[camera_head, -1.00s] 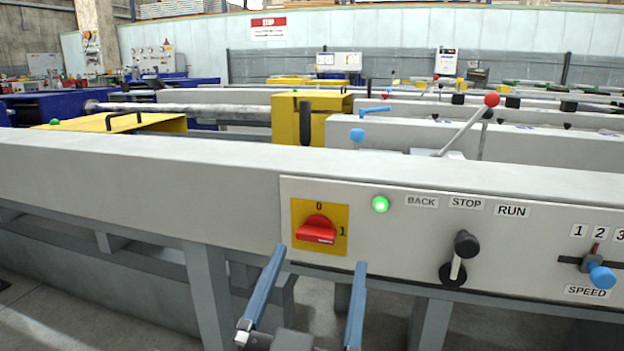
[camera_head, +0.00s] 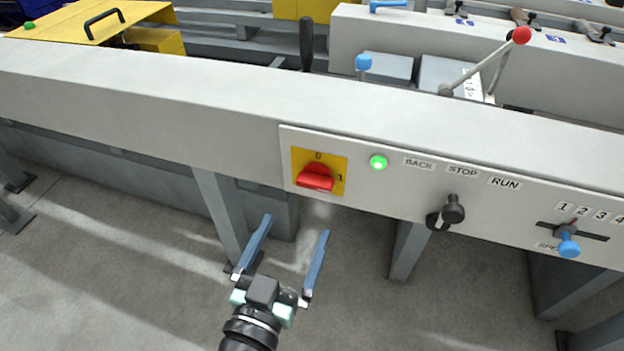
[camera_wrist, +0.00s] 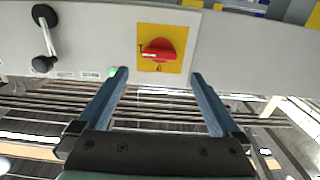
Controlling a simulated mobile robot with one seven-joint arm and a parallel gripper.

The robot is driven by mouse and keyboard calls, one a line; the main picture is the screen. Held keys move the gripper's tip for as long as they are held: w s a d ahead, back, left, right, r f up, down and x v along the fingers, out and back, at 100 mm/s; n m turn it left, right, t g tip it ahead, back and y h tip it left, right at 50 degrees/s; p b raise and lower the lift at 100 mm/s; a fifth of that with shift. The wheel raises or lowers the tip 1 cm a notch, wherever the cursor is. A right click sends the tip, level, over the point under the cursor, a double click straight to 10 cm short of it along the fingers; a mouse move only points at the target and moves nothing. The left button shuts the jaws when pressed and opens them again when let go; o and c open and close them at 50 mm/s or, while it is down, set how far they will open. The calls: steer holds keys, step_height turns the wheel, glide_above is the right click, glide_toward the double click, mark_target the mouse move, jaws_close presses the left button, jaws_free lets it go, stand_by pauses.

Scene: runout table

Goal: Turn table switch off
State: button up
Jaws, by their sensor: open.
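The table switch is a red rotary knob (camera_head: 315,177) on a yellow square plate (camera_head: 335,162) marked 0 at the top and 1 at the right. Its handle lies about level, toward the 1 mark. A green lamp (camera_head: 378,162) right of it is lit. In the wrist view the red knob (camera_wrist: 159,50) shows upside down, ahead of and between the fingers. My gripper (camera_head: 296,225) is open and empty, with its two blue fingers below and in front of the switch, apart from it.
The panel (camera_head: 400,187) also carries a black BACK/STOP/RUN lever (camera_head: 452,209) and a blue-knobbed speed lever (camera_head: 569,245) to the right. The grey table beam (camera_head: 180,100) runs across the view on legs. The floor in front is clear.

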mark_target(313, 188)
steer(key=x, duration=1)
steer(key=c, duration=1.2)
